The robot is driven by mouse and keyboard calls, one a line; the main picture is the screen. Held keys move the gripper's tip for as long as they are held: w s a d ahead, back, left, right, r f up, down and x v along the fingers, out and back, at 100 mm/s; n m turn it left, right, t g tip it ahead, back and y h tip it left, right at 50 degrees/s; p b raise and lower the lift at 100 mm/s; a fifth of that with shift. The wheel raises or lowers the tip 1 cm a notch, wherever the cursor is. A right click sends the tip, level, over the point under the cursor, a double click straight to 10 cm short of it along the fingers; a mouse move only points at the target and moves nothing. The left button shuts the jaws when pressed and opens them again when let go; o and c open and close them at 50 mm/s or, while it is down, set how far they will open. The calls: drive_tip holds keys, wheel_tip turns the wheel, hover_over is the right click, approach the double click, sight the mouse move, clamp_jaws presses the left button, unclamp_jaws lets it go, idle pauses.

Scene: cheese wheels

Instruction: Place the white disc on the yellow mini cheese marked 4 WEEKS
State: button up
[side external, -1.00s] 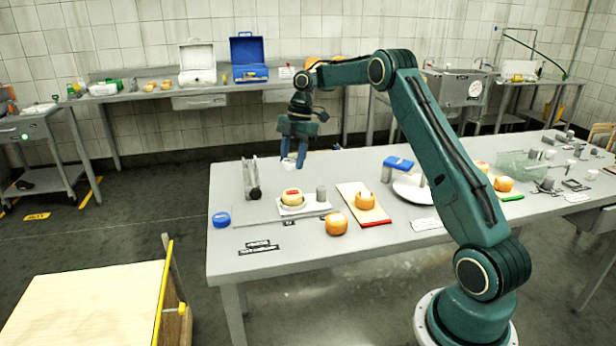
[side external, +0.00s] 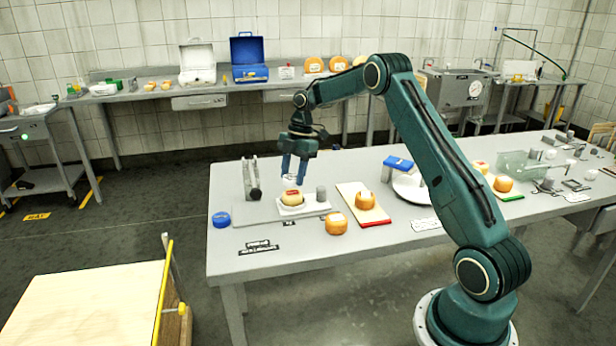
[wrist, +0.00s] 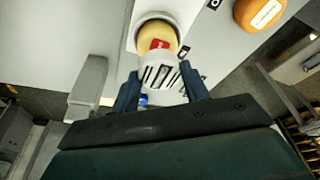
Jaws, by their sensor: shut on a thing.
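The yellow mini cheese (side external: 292,198) has a red label and sits on a white dish on the table; its lettering is too small to read. My gripper (side external: 293,179) is shut on the white disc (side external: 289,180) and holds it just above the cheese. In the wrist view, the disc (wrist: 160,76), with dark stripes, is between my fingertips (wrist: 161,84). It hides part of the cheese (wrist: 156,36) beyond it. I cannot tell whether disc and cheese touch.
A grey metal stand (side external: 251,180) is left of the cheese and a grey cylinder (side external: 321,193) right of it. A blue round piece (side external: 221,219), an orange cheese (side external: 336,223) and a red-edged board (side external: 378,217) are nearby. The table's front left is mostly clear.

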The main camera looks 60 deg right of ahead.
sight(294, 176)
drive_tip(key=shift+f, duration=1.4)
drive_tip(key=shift+f, duration=0.15)
drive_tip(key=o, duration=1)
drive_tip(key=shift+v, duration=3.9)
